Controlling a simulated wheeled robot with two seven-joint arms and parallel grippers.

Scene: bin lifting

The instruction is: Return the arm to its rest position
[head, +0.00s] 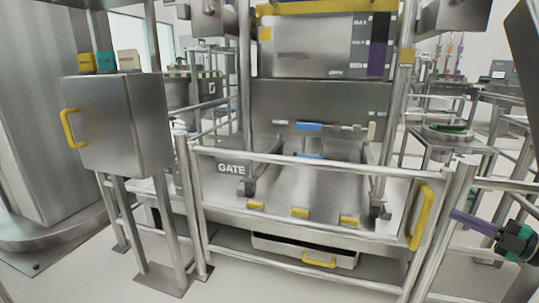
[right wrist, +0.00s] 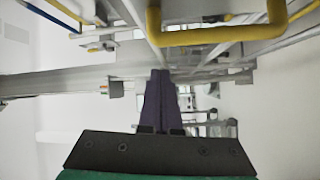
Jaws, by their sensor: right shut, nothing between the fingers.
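My right gripper (head: 455,213) is at the right edge of the head view, with purple fingers and a black and green body. Its fingers point left toward the gate post and are shut with nothing between them. In the right wrist view the purple fingers (right wrist: 160,73) lie together. The gate (head: 300,163) is a metal rail frame marked GATE, with a yellow handle (head: 422,215) left of my right gripper. A yellow handle (right wrist: 220,38) also shows in the right wrist view, above and apart from the fingers. My left gripper is not in view.
A steel cabinet (head: 122,125) with a yellow handle stands on legs at left. Behind the gate is a lifting frame with a steel bin (head: 315,50). A drawer (head: 300,252) sits low under the gate. Rails (head: 505,185) run close to my right gripper.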

